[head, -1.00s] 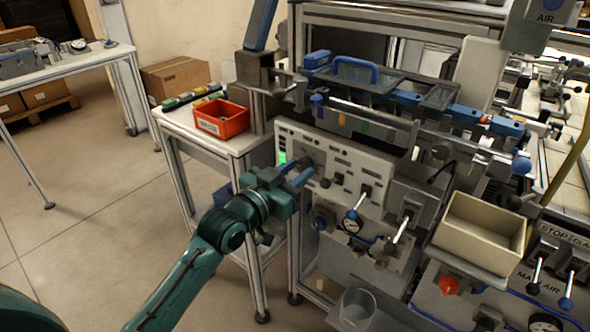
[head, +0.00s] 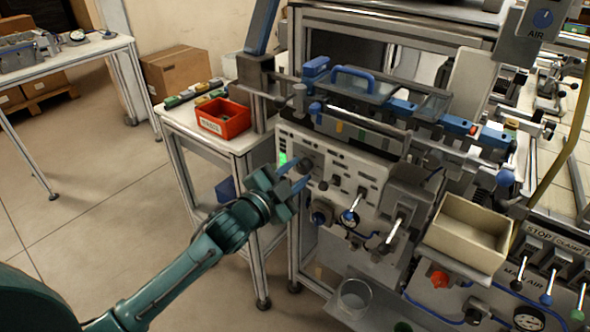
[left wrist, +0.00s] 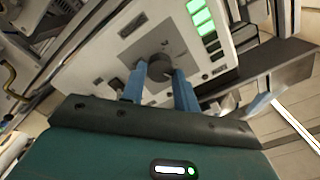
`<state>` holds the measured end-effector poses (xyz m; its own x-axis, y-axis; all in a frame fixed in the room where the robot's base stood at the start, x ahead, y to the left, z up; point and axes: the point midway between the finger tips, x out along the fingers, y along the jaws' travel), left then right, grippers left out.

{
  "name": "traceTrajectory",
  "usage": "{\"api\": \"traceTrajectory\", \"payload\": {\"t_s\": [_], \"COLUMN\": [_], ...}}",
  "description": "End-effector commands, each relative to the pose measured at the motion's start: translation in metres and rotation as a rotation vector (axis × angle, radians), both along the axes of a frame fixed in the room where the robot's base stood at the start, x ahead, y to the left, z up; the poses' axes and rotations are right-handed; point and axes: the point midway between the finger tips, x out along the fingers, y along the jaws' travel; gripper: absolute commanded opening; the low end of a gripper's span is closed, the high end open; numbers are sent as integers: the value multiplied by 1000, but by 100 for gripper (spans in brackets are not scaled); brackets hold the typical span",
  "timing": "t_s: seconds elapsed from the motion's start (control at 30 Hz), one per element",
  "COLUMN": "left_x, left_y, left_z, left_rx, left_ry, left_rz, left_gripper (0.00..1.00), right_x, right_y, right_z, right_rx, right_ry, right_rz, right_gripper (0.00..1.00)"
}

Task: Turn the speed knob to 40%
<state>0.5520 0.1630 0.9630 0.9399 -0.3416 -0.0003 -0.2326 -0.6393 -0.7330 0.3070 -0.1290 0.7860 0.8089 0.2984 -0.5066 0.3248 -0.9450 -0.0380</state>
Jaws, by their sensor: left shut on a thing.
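The speed knob (left wrist: 160,67) is a dark round knob on a light control panel (left wrist: 118,48). In the left wrist view it sits between the two blue fingers of my left gripper (left wrist: 159,84), which is shut on it. A lit green bar display (left wrist: 203,25) is beside it on the panel. In the head view my left gripper (head: 298,175) reaches the panel's left end from the front, its blue fingers one above the other. The knob's marking and exact setting are too small to read. My right gripper is out of view.
The panel also carries lever switches (head: 349,214) and a small black knob (head: 323,186) close to my fingers. A red bin (head: 222,120) stands on a side table to the left. A beige open box (head: 470,235) is to the right. The floor at left is clear.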

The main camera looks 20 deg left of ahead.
Motion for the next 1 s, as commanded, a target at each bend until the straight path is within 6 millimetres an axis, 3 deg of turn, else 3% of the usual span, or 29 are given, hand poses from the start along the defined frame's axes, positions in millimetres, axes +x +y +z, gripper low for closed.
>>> {"api": "traceTrajectory", "payload": {"t_s": [0.73,0.77,1.0], "left_x": [0,0,0], "left_y": [0,-1,0], "left_z": [0,0,0], "left_rx": [77,77,76], "left_ry": [-29,-29,-28], "left_rz": [-1,-1,-1], "left_gripper": [8,33,52], "right_x": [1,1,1], "right_y": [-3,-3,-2], "right_z": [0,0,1], "right_rx": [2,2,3], "right_ry": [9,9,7], "right_rz": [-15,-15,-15], "right_gripper": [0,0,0]}}
